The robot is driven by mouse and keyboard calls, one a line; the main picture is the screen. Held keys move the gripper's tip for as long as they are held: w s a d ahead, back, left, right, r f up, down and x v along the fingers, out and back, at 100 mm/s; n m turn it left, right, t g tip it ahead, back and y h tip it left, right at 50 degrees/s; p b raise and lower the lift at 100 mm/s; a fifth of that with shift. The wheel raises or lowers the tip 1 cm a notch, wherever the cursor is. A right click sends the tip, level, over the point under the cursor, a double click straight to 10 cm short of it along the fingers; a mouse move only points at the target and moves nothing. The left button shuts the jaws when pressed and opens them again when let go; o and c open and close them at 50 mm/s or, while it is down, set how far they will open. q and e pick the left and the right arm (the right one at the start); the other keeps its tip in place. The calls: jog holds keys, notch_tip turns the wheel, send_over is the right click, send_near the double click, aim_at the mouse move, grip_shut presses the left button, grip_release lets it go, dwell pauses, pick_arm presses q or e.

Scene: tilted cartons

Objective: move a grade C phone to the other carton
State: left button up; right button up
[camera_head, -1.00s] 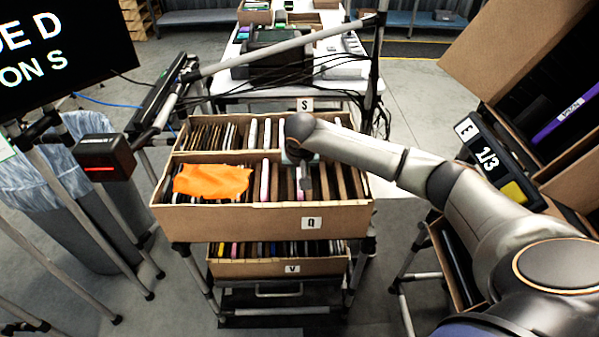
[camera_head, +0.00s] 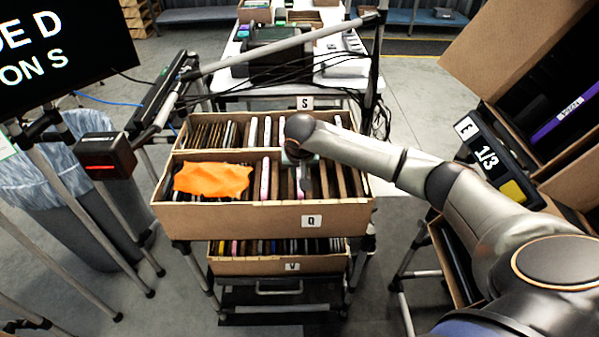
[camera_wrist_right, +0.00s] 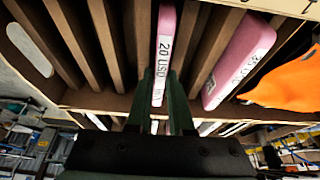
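The front carton Q (camera_head: 265,222) holds a row of upright phones and brown dividers. The carton S (camera_head: 240,119) stands right behind it with more phones. My right gripper (camera_head: 303,168) reaches down into the right part of carton Q. In the right wrist view its two green fingers (camera_wrist_right: 160,92) stand on either side of a pink phone (camera_wrist_right: 164,45) labelled 20 USD. I cannot tell whether they press on it. A second pink phone (camera_wrist_right: 238,62) stands to its right. No grade is readable on the phones. My left gripper is not in view.
An orange cloth (camera_head: 213,180) lies over the left part of carton Q. Carton V (camera_head: 235,267) sits on the shelf below. A scanner (camera_head: 104,156) and screen are at left. Open cartons with a dark 1/3 sign (camera_head: 490,158) stand at right.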

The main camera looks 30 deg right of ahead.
jog(key=o, duration=0.5)
jog(key=w+p+v, duration=0.1)
jog(key=v, duration=0.6)
jog(key=w+d+r+p+v, duration=0.1)
jog(key=p+v, duration=0.1)
jog(key=v, duration=0.5)
jog(key=w+p+v, duration=0.1)
jog(key=p+v, duration=0.1)
jog(key=v, duration=0.4)
jog(key=shift+s+d+r, duration=0.15)
jog(key=shift+d+r, duration=0.1)
jog(key=shift+r, duration=0.35)
